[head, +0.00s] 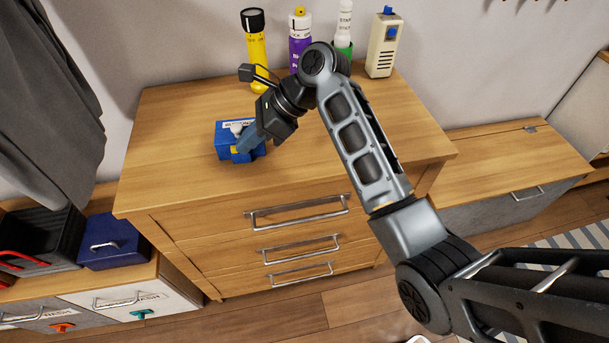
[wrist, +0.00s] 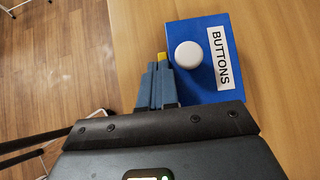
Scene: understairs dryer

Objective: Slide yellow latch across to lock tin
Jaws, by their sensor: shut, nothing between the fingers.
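The blue tin (head: 223,144) sits on top of the wooden chest of drawers, towards its left side. In the wrist view the tin (wrist: 240,80) shows a white label reading BUTTONS (wrist: 221,60) and a round white knob (wrist: 188,54). A small part of the yellow latch (wrist: 162,58) shows at the tin's left edge, just beyond my fingertips; it also shows in the head view (head: 235,151). My gripper (wrist: 161,72) is shut and empty, its blue-grey fingers beside the tin's edge. Whether the fingers touch the latch cannot be told. The fingers hide part of it.
A yellow canister (head: 254,55), a purple spray can (head: 299,35), a green-and-white bottle (head: 344,30) and a cream box (head: 383,48) stand along the back of the chest (head: 180,110). The chest top's front and right are clear. A grey cloth (head: 45,90) hangs at left.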

